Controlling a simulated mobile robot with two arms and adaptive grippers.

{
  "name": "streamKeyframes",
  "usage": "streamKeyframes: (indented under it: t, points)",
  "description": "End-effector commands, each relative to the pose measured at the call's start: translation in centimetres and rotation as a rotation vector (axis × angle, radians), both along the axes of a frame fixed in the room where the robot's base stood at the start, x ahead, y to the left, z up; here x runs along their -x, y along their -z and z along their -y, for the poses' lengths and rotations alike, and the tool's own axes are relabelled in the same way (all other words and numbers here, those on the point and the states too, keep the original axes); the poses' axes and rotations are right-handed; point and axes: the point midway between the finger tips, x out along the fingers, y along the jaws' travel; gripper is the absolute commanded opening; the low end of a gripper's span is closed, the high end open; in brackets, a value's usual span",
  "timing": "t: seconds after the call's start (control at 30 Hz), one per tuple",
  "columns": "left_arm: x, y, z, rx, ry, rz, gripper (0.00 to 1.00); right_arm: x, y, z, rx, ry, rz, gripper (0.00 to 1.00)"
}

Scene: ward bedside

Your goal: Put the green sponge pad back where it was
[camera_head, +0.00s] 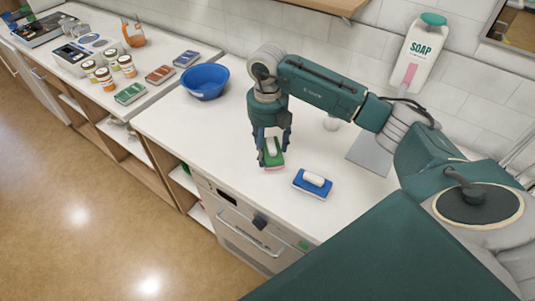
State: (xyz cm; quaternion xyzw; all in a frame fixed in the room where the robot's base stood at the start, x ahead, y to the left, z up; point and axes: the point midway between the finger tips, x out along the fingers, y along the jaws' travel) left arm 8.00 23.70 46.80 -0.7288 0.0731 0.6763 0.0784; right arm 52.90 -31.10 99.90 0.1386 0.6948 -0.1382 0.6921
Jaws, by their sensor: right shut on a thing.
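The green sponge pad (273,160) has a white grip on top and a pinkish underside edge. My right gripper (272,147) points down and is shut on this pad over the white counter. I cannot tell whether the pad touches the counter or hangs just above it. A blue pad (312,187) with a white grip lies on the counter just right of and nearer than the green one, apart from it. My left gripper is not in view.
A blue bowl (205,80) stands left of my gripper. Jars (104,78) and flat green, red and blue packs (159,75) are on the left counter. The counter's front edge runs close by.

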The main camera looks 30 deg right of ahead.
Motion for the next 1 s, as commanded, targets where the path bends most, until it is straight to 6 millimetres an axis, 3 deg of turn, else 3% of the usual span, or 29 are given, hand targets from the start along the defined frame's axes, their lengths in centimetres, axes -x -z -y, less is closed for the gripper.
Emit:
streamKeyframes:
  t: [0.1,0.2,0.4,0.8,0.83,0.9,1.0]
  points:
    - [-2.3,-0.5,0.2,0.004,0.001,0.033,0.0,0.0,0.8,0.0,0.0,-0.001,0.0,0.39]
    - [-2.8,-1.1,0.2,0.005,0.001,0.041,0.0,0.1,2.1,0.0,0.0,-0.001,-0.003,0.39]
    - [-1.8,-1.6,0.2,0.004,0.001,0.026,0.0,0.0,4.7,0.0,0.0,-0.001,0.0,0.39]
    - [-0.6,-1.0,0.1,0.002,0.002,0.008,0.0,0.0,5.4,0.0,0.0,-0.001,0.001,0.39]
    - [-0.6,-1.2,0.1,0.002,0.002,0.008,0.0,0.0,5.3,0.0,0.0,-0.001,0.001,0.69]
    - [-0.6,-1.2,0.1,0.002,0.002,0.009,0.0,0.0,5.2,0.0,0.0,-0.001,0.001,0.82]
    - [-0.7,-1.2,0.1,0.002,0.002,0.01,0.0,0.0,5.2,0.0,0.0,-0.001,0.001,0.82]
